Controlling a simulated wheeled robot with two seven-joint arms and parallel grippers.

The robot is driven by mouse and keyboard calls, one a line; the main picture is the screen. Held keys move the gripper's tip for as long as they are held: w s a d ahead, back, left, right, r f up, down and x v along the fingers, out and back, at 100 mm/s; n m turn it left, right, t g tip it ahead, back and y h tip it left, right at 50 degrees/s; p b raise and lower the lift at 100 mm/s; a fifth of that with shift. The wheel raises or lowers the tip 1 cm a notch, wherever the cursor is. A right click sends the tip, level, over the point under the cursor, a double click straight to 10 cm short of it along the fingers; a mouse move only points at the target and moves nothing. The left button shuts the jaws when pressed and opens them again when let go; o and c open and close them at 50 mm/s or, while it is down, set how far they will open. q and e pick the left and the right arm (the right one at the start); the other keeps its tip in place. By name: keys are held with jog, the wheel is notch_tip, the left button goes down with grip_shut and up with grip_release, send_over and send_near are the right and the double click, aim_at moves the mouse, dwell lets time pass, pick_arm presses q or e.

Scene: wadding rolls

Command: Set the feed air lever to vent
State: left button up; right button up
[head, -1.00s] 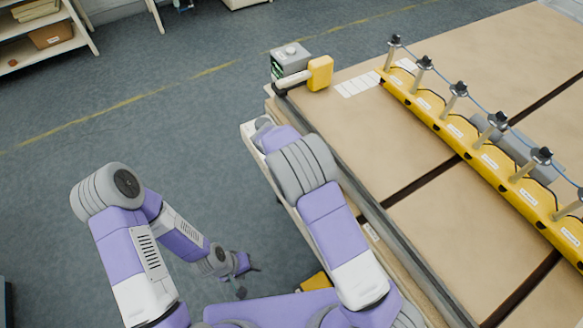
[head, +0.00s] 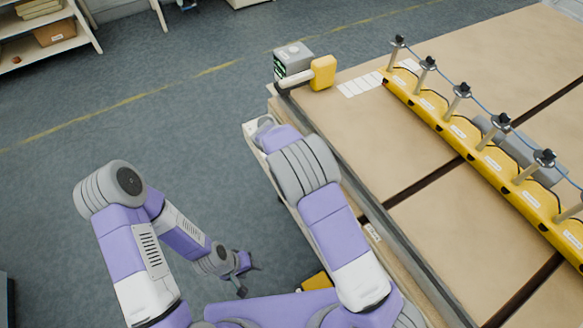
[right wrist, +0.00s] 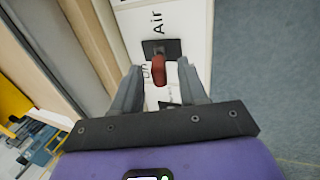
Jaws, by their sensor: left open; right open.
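The feed air lever (right wrist: 158,72) shows in the right wrist view as a red handle on a black plate (right wrist: 162,48). The plate is on a white panel (right wrist: 142,22) lettered "Air", with an "on" mark partly hidden beside the lever. My right gripper (right wrist: 161,66) is open, with one finger on each side of the red handle; I cannot tell whether either finger touches it. In the head view the lever and the right gripper's fingers are hidden. My left gripper (head: 243,275) is open and empty, low over the floor, away from the panel.
A large table (head: 405,140) with tan panels fills the right side. A yellow rail (head: 470,150) with several posts runs across it. A grey box (head: 293,58) and a yellow block (head: 323,72) stand at its far left corner. Open floor (head: 150,100) lies left.

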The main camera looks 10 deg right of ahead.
jog(key=v, duration=0.6)
jog(key=shift+a+r+p, duration=0.2)
jog(key=shift+r+p, duration=0.15)
jog(key=shift+r, duration=0.1)
jog(key=shift+s, duration=0.1)
